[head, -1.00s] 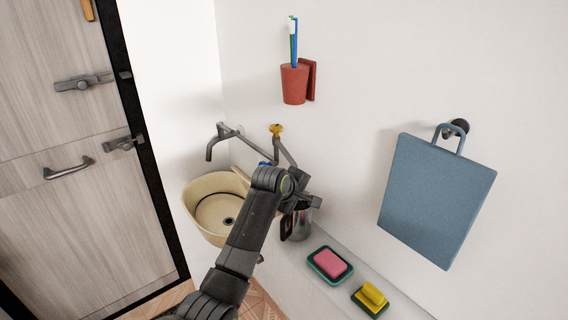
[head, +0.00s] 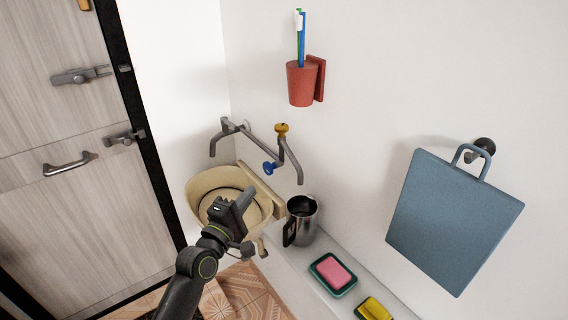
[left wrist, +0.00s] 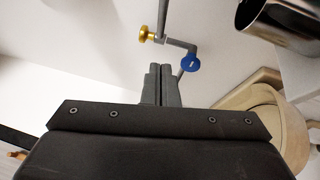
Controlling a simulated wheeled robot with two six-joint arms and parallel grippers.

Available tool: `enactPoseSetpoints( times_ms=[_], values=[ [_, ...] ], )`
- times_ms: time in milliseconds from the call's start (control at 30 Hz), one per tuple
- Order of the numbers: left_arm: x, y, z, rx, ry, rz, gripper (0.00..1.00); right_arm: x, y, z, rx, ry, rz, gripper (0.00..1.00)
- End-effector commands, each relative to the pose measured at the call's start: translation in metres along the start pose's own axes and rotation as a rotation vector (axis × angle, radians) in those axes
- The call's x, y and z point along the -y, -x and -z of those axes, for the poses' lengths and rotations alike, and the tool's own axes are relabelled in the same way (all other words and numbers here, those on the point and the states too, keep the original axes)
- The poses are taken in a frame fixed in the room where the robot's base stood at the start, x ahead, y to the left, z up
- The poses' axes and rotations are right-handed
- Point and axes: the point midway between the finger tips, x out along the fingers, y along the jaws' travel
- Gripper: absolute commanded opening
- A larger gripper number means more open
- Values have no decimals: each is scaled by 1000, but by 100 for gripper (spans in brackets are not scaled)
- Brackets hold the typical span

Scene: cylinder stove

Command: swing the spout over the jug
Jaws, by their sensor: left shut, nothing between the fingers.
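The grey wall tap has a yellow knob (head: 281,128), a blue knob (head: 270,168) and a pipe spout (head: 293,163) whose right end hangs down above the jug's mouth in the head view. How exactly it lines up in depth I cannot tell. The steel jug (head: 306,226) with a dark handle stands on the ledge, right of the basin; part of it shows in the left wrist view (left wrist: 285,25). My left gripper (head: 246,194) is shut and empty, in front of the basin and left of the jug. Its closed fingers (left wrist: 161,85) point toward the tap. My right gripper is not seen.
On the ledge are a pink sponge (head: 333,273) and a yellow sponge (head: 374,309). A red cup (head: 301,85) and blue board (head: 450,220) hang on the wall.

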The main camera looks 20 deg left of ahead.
Motion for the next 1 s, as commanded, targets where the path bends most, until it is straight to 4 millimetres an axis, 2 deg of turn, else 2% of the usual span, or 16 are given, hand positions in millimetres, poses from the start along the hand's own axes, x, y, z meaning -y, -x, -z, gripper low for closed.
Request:
enactPoseSetpoints(
  times_ms=[533,733,1000],
  values=[
    [-2,-100,-5,1,3,1,0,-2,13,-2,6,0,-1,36],
    [0,-116,-24,1,1,3,0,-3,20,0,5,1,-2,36],
    [1,-122,-29,0,-2,3,0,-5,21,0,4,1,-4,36]
  ],
)
